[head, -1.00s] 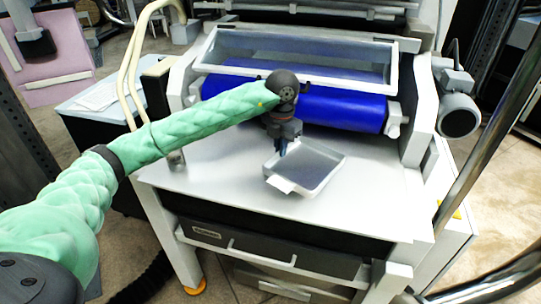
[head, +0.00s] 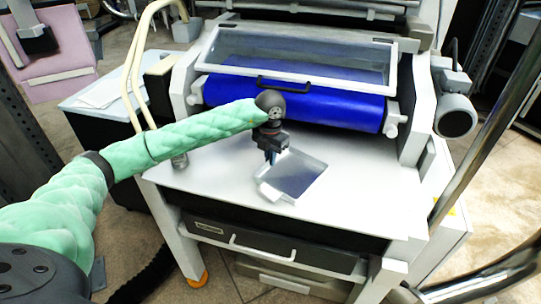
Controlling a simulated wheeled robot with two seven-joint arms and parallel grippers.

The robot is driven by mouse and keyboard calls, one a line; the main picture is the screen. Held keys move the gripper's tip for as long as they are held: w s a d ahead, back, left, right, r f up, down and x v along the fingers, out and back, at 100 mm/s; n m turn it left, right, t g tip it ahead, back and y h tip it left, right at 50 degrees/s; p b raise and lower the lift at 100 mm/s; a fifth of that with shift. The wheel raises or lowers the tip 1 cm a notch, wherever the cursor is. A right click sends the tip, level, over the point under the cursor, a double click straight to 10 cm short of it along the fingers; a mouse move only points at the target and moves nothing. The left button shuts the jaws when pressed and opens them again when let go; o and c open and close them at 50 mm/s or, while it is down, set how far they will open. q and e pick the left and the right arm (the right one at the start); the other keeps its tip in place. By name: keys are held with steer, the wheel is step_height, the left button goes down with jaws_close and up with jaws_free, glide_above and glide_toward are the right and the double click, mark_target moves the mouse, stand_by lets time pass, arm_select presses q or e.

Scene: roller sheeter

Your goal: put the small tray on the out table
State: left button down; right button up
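The small tray (head: 300,179), a shallow grey square with a pale front-left side, is over the white tabletop (head: 370,195) in front of the blue roller (head: 295,103). Whether it rests on the surface or hangs just above it I cannot tell. My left gripper (head: 271,160) points down at the tray's back-left edge and appears shut on that wall; its fingertips are small and partly hidden. My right gripper is out of view.
The roller has a clear guard (head: 300,55) with a black handle above it. Machine side panels rise at both ends of the roller. A side table (head: 105,95) with papers is at the left. The tabletop is clear right of the tray.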

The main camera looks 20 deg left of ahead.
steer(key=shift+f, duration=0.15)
arm_select(q)
steer(key=shift+f, duration=0.15)
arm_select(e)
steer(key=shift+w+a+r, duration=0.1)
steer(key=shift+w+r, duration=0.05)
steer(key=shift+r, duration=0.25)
arm_select(q)
steer(key=c, duration=1.6)
jaws_free()
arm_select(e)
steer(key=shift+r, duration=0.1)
